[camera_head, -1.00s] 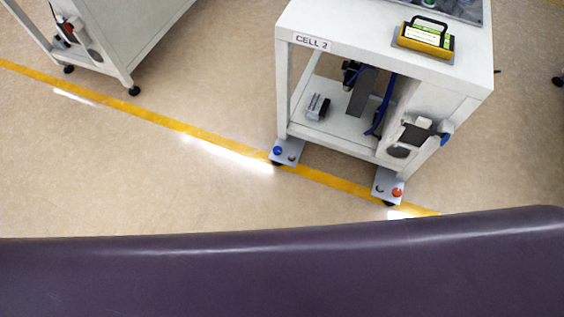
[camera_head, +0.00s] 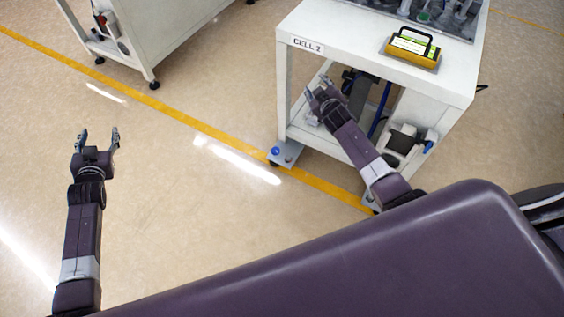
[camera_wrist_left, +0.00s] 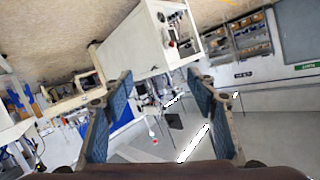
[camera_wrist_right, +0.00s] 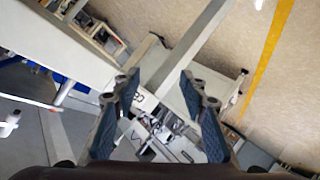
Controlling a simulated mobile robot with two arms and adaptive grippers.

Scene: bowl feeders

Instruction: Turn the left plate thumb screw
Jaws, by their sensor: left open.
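The left foot plate (camera_head: 285,153) is a small grey plate at the front-left leg of the CELL 2 stand. A blue thumb screw (camera_head: 275,150) sits on it beside a small dark knob. My left gripper (camera_head: 98,136) is open and empty over bare floor, well left of the plate. My right gripper (camera_head: 318,91) is in front of the stand's open lower bay, above and right of the blue screw. Its fingers are apart and empty in the right wrist view (camera_wrist_right: 160,78). My right arm hides most of the right foot plate (camera_head: 369,200).
The CELL 2 stand (camera_head: 350,52) carries a yellow case (camera_head: 411,52) on top. Its lower bay holds cables and devices. Another white cabinet (camera_head: 165,38) stands at the upper left. A yellow floor line (camera_head: 185,118) runs diagonally. The floor between my left gripper and the plate is clear.

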